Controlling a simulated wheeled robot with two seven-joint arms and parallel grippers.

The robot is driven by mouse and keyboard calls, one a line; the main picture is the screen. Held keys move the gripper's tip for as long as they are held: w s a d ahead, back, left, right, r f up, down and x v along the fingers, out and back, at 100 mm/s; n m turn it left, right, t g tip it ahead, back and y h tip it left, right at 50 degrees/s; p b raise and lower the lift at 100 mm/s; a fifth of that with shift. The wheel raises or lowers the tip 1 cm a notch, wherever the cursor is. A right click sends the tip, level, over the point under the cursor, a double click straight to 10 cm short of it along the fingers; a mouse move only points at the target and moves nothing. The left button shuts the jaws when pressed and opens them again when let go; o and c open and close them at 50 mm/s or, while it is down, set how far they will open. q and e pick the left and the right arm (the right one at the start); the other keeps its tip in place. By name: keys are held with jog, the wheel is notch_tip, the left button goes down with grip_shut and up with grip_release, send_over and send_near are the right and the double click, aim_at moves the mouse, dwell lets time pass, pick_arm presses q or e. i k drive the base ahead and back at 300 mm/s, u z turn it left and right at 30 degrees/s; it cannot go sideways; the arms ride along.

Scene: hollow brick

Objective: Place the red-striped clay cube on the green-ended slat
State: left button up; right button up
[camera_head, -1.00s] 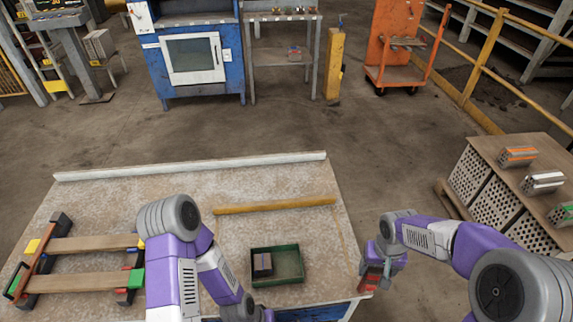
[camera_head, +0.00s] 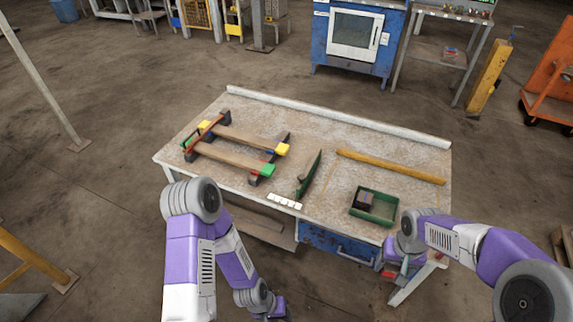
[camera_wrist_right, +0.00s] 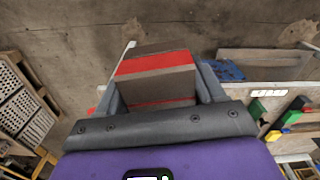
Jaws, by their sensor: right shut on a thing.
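The red-striped clay cube (camera_wrist_right: 155,80) is grey-brown with a red band and sits between the fingers of my right gripper (camera_wrist_right: 160,92) in the right wrist view. In the head view my right gripper (camera_head: 396,270) is at the table's near right edge, a bit of red showing in it. The green-ended slat (camera_head: 228,156) is the nearer of two wooden slats lying across dark supports on the table's left part; its green end (camera_head: 268,170) points right. My left gripper (camera_head: 274,311) is low at the bottom edge, its fingers not clear.
The other slat (camera_head: 245,138) has a yellow end. A dark green curved piece (camera_head: 310,175) and a row of white squares (camera_head: 285,201) lie right of the slats. A green tray (camera_head: 381,215) holds a dark block. A yellow bar (camera_head: 390,167) lies behind it.

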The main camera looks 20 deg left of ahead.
aim_at(235, 158)
jog(key=u, duration=1.95)
jog(key=i, duration=1.35)
jog(key=z, duration=0.5)
jog(key=i, duration=0.95)
jog(key=z, duration=0.7)
